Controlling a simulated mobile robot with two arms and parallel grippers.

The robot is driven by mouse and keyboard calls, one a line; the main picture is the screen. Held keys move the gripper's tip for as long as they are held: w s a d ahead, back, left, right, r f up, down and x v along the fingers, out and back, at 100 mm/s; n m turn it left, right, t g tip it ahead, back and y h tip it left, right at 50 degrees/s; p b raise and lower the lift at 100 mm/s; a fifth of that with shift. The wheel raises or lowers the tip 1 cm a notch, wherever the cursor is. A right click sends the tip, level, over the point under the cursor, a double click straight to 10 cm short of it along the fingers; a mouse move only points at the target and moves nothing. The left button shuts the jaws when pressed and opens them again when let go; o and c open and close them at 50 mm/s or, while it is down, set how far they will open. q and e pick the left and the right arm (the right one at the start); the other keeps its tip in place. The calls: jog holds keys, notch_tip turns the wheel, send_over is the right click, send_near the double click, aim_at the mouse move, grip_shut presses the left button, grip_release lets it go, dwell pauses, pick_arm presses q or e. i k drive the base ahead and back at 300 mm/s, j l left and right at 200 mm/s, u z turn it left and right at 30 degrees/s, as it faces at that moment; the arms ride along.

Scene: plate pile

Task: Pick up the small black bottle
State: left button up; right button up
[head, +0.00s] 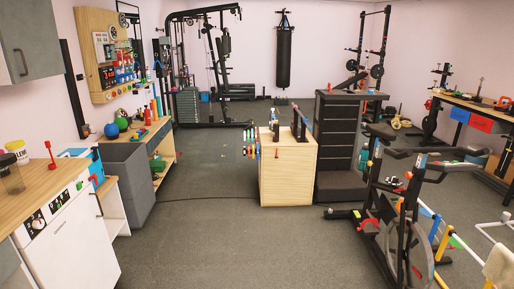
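I cannot pick out a small black bottle for certain. Small dark upright items (275,129) stand on top of the light wooden cabinet (289,178) in the middle of the room, but they are too small to identify. A dark, see-through jar (11,175) stands on the left counter near the picture's edge. Neither of my grippers shows in the head view.
White units under a wooden counter (40,197) line the left. A grey workbench (126,165) with colourful items stands beyond. An exercise bike (410,215) blocks the right front. A punching bag (284,55) hangs at the back. The grey floor (205,235) is clear ahead.

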aim_at(275, 126)
jog(key=i, duration=4.3)
